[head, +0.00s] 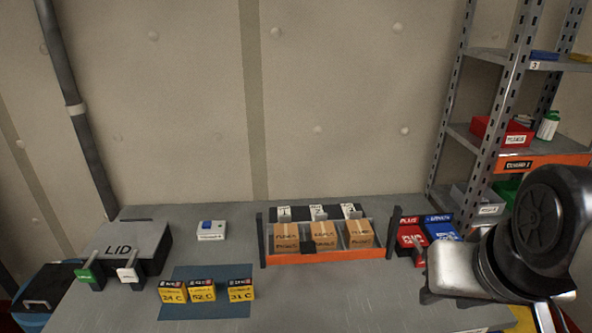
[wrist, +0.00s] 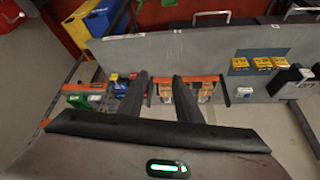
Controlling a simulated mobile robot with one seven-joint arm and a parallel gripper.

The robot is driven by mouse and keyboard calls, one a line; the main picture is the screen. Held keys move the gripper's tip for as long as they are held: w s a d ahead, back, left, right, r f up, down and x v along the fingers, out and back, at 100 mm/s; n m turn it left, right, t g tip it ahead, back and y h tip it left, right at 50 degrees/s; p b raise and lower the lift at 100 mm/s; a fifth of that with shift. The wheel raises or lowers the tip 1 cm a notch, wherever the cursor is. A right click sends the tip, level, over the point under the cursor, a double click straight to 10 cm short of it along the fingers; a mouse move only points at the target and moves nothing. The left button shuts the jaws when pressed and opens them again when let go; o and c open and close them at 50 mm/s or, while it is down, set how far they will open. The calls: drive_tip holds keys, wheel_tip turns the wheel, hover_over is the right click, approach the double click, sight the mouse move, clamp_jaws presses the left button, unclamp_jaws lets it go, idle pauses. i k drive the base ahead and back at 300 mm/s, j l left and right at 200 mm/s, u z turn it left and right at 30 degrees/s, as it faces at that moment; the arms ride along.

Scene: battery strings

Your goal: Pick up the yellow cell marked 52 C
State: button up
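The yellow cell marked 52 C (head: 202,291) stands upright on a dark blue mat (head: 205,312) on the grey bench. It is the middle one of three yellow cells with dark tops. The cell to its left (head: 173,292) seems marked 24 C, and the cell to its right (head: 240,291) is marked 31 C. In the wrist view the middle cell (wrist: 262,63) is small and its marking is unreadable. My gripper (wrist: 160,78) is open and empty, its two dark fingers apart. It is far from the cells; in the head view my arm is at the right.
An orange-fronted rack (head: 318,257) with three tan blocks stands right of the mat. A grey box marked LID (head: 122,246) is at the left, and a small white device (head: 211,231) is behind the mat. Red (head: 409,232) and blue (head: 441,228) bins and metal shelving (head: 500,90) stand right.

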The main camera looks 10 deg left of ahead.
sight(202, 290)
drive_tip(key=j, duration=0.95)
drive_tip(key=k+j, duration=0.1)
drive_tip(key=j, duration=0.9)
